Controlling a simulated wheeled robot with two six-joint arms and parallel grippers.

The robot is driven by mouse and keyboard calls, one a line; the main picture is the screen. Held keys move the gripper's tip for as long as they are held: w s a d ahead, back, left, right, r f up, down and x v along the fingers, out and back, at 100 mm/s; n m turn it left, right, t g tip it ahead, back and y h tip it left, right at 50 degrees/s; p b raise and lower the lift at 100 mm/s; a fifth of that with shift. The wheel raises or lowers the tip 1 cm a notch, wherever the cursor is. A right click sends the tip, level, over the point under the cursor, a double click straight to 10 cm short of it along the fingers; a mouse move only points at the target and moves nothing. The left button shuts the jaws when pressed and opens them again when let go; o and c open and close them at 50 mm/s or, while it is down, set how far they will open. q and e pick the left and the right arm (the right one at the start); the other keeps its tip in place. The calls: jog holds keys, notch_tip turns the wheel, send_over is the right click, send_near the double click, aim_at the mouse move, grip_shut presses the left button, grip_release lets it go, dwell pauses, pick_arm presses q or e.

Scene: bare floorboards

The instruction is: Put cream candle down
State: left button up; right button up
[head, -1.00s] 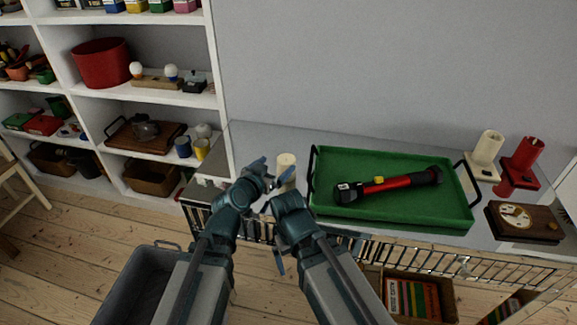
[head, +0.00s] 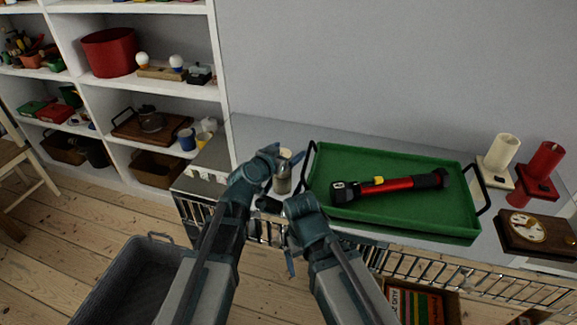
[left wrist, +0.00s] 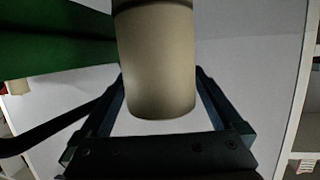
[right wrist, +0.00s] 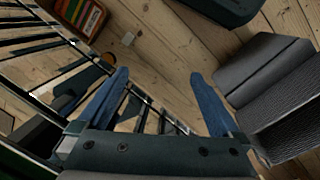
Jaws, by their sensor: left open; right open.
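The cream candle (head: 283,174) stands upright at the left end of the grey tabletop, just left of the green tray. My left gripper (head: 284,160) is open around it, with a finger on either side. In the left wrist view the candle (left wrist: 155,65) fills the space between the open fingers (left wrist: 158,85); I cannot tell whether either finger touches it. Its base on the tabletop is partly hidden in the head view. My right gripper (head: 291,262) is open, empty and pointed down in front of the table edge; its fingers (right wrist: 158,76) show over the floor.
The green tray (head: 440,222) holds a red and black flashlight (head: 395,184). A grey bin (head: 150,245) is on the floor. Shelves (head: 150,90) are at left.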

pick_arm(q)
jog(key=shift+a, duration=0.1)
jog(key=c, duration=1.5)
jog(key=shift+r, duration=0.1)
notch_tip(320, 180, up, 10)
jog(key=p, duration=1)
